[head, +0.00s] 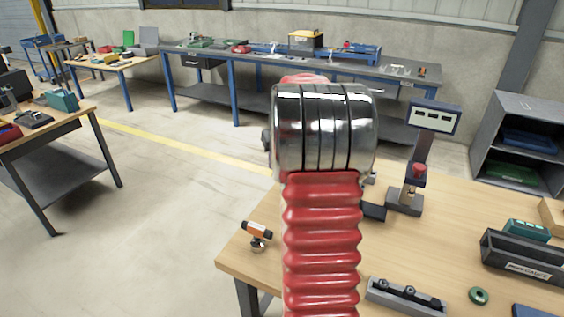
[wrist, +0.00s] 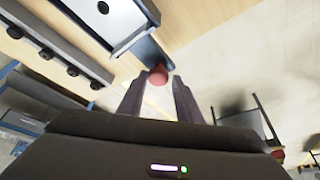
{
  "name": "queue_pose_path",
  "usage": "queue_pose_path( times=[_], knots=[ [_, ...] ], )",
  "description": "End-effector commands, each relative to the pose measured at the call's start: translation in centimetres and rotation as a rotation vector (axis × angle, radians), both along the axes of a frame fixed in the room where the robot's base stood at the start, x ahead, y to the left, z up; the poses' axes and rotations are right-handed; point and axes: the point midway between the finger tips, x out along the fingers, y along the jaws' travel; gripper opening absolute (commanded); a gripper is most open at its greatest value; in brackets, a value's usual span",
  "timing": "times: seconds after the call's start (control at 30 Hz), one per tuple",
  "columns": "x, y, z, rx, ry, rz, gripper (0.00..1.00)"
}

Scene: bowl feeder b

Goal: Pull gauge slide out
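The gauge stand has a dark-framed white display (head: 433,117), a grey column and a dark base (head: 405,204) on the wooden bench at right. A red knob (head: 416,170) sits on the front of the column, above the base. In the wrist view the display (wrist: 98,14) is at the top and the red knob (wrist: 158,74) shows between the fingertips. My gripper (wrist: 157,82) is open, with a gap on both sides of the knob. I cannot tell how deep the knob lies between the fingers. In the head view my arm hides most of the gripper.
A grey shelf unit (head: 515,140) stands behind at right.

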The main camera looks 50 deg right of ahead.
Motion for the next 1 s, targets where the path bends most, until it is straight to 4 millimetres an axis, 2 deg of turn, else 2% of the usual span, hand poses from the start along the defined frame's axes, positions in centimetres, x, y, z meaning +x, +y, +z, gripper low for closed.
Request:
queue_pose_path(
  times=[0.2,0.57,0.77,1.0],
  knots=[
    [0.0,0.0,0.0,0.000,0.000,0.001,0.44],
    [-0.3,-0.1,0.4,-0.001,0.002,-0.002,0.44],
    [-1.0,0.2,2.3,-0.002,0.001,-0.002,0.44],
    [-2.4,1.0,6.0,-0.003,0.001,-0.003,0.44]
  ],
)
